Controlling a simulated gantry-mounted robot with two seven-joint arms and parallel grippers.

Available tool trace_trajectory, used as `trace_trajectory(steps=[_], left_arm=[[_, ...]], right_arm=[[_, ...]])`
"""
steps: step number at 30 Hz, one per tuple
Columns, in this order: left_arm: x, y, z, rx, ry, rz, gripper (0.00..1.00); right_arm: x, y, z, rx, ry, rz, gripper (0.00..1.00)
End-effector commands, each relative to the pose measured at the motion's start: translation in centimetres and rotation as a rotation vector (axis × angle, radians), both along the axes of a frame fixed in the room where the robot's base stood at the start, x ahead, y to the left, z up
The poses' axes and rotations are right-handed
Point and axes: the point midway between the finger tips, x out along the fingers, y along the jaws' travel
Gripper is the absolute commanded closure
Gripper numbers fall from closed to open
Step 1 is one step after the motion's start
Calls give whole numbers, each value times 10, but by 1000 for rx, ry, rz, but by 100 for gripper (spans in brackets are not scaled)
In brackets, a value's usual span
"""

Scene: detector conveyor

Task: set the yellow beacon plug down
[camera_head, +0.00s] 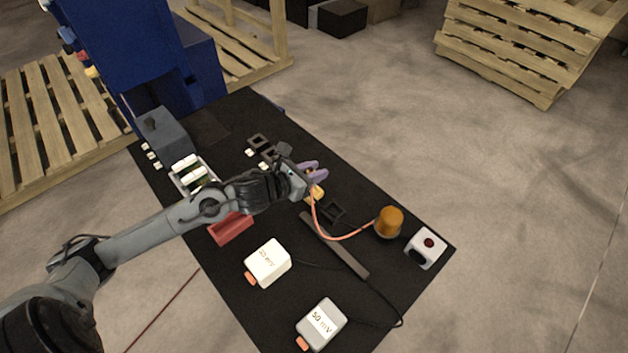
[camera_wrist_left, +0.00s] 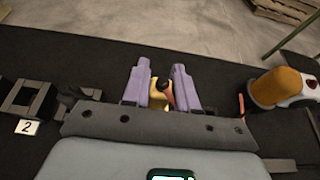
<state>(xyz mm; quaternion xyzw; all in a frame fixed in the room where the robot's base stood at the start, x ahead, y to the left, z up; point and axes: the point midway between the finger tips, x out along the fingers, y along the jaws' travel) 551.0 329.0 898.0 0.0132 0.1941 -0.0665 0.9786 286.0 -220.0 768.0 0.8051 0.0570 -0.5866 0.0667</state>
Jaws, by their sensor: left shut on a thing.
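The yellow beacon plug (camera_head: 316,194) is between the purple fingers of my left gripper (camera_head: 314,170), which is shut on it above the black table. In the left wrist view the plug (camera_wrist_left: 157,100) shows between the two fingers (camera_wrist_left: 162,88); its lower part is hidden by the gripper body. An orange cable (camera_head: 346,236) runs from the plug to the amber beacon (camera_head: 390,221), which stands to the right; the beacon also shows in the left wrist view (camera_wrist_left: 277,86). My right gripper is not in view.
A grey bar (camera_head: 336,246), a red tray (camera_head: 231,229), two white boxes (camera_head: 268,264) and a red-button box (camera_head: 427,246) are on the black table (camera_head: 225,285). Bare table lies right of the gripper.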

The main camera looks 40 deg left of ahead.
Motion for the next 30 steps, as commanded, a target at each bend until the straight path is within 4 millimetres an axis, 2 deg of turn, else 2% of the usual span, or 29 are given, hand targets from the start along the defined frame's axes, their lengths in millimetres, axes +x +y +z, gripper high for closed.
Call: trace_trajectory(steps=[4, 9, 23, 24, 28, 30], left_arm=[[-1, 0, -22, -3, 4, 2, 100], [0, 0, -37, -2, 1, 2, 100], [0, 0, -43, 0, 1, 0, 100], [0, 0, -41, 0, 1, 0, 68], [0, 0, -41, -1, 1, 0, 48], [0, 0, -41, -1, 1, 0, 47]], right_arm=[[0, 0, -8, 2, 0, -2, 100], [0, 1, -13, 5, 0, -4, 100], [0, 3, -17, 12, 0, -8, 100], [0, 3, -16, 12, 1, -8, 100], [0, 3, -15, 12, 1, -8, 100], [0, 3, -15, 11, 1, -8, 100]])
